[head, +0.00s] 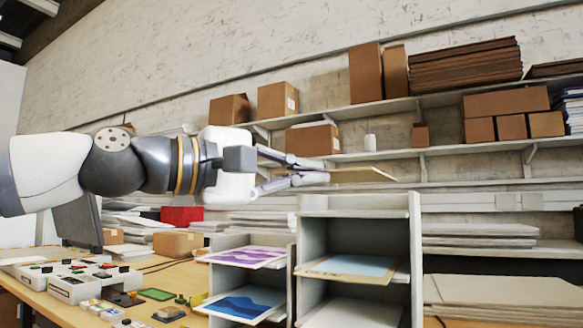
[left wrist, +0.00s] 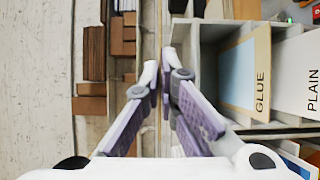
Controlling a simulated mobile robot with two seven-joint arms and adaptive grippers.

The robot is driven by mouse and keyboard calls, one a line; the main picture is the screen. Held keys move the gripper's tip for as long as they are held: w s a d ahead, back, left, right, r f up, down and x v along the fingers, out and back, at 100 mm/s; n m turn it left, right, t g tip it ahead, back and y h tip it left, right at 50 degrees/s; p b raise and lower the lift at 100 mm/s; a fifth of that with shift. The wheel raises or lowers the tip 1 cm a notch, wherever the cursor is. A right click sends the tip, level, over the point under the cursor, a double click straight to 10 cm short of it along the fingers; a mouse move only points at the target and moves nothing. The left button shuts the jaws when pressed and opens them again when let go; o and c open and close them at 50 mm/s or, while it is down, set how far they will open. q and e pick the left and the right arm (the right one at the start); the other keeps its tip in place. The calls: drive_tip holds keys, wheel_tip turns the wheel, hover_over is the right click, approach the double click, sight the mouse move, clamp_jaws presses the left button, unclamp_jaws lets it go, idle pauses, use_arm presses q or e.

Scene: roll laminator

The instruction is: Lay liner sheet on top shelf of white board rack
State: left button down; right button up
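My left gripper (head: 312,172) is shut on the edge of a thin tan liner sheet (head: 362,174), held roughly level in the air above the white board rack (head: 415,245). In the left wrist view the sheet (left wrist: 158,50) shows nearly edge-on between the fingers (left wrist: 164,75). The rack's top shelf (head: 352,213) lies below the sheet and looks bare where visible. A lower shelf holds a blue board with a tan border (head: 352,266); that tan edge reads GLUE in the left wrist view. A board marked PLAIN (left wrist: 300,75) lies below it. My right gripper is not in view.
A grey rack (head: 291,270) with a purple print (head: 248,256) and a blue print (head: 243,303) stands left of the white rack. Wall shelves (head: 440,153) with cartons run behind. A cluttered bench (head: 50,303) with a white machine is at left.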

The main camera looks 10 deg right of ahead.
use_arm(q)
drive_tip(key=w+d+f+b, duration=0.1)
drive_tip(key=w+d+f, duration=0.1)
drive_tip(key=f, duration=0.3)
drive_tip(key=shift+w+f+b, duration=0.15)
drive_tip(key=shift+w+b, duration=0.25)
drive_tip(key=shift+w, duration=0.4)
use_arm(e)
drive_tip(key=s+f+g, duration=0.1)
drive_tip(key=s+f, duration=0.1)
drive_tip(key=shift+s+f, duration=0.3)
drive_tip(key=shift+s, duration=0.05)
use_arm(q)
drive_tip(key=shift+f, duration=0.1)
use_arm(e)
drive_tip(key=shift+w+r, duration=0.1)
use_arm(q)
drive_tip(key=c, duration=1.7)
unclamp_jaws()
drive_tip(key=v, duration=1.2)
